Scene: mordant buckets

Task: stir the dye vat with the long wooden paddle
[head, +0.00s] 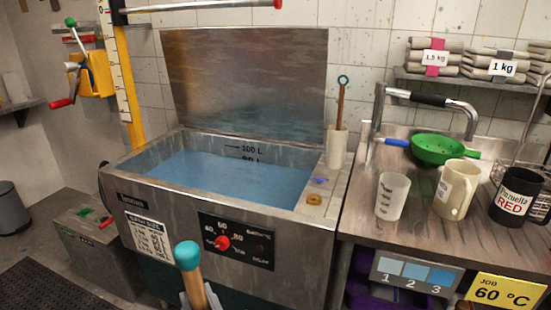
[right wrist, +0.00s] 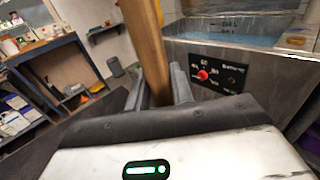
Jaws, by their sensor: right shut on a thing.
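The dye vat (head: 270,235) is a steel tank with its lid raised against the wall. Blue liquid (head: 220,178) fills it below the rim, and nothing stands in the liquid. My right gripper (head: 196,299) is shut on the long wooden paddle (head: 197,290), in front of the vat at the bottom of the head view. The paddle's teal end cap (head: 187,255) points up; its lower part is out of view. In the right wrist view the wooden shaft (right wrist: 148,45) rises between the two fingers. My left gripper is not in view.
A white holder (head: 337,148) with a teal-ringed wooden stick stands on the vat's right ledge. The counter on the right carries a beaker (head: 391,196), a cream jug (head: 456,190), a dark mug (head: 517,195) and a green strainer (head: 440,149).

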